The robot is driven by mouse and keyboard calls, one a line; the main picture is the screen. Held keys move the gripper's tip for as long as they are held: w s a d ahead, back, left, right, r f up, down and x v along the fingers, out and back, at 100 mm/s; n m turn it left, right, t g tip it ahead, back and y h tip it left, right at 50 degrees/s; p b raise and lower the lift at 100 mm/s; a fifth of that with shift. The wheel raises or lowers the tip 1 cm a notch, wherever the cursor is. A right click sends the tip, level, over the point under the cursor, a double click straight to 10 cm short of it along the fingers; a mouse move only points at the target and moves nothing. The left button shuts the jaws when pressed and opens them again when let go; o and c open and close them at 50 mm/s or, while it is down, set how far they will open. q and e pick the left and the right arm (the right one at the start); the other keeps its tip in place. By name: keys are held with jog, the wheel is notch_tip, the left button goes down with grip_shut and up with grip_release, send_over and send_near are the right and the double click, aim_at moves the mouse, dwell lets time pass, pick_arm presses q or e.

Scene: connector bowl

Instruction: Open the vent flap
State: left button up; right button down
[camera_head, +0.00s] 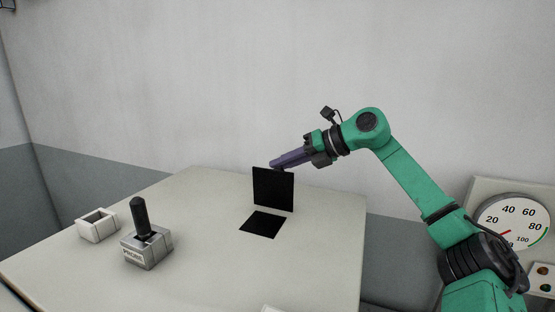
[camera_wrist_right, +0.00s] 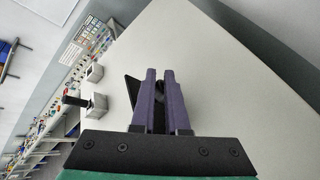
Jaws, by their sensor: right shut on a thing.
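The vent flap (camera_head: 273,190) is a black square panel standing upright at the far edge of a dark square opening (camera_head: 263,224) in the light table top. My right gripper (camera_head: 274,165) reaches in from the right, with its purple fingers at the flap's top edge. In the right wrist view the two purple fingers (camera_wrist_right: 158,80) are close together, with part of the dark flap (camera_wrist_right: 132,90) beside and between them. The fingers hide much of the flap there. My left gripper is in neither view.
A grey block labelled PROBE (camera_head: 147,250) with a black handle (camera_head: 141,217) stands front left. A small white open box (camera_head: 97,226) is left of it. A round dial gauge (camera_head: 511,221) is at the right. The table (camera_head: 200,205) around the opening is clear.

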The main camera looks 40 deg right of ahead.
notch_tip(320, 180, down, 3)
jog(key=shift+r+g, duration=0.15)
jog(key=shift+g, duration=0.35)
jog(key=c, duration=0.5)
grip_release()
jog(key=shift+s+d, duration=0.1)
jog(key=shift+s, duration=0.05)
jog(key=shift+r, duration=0.15)
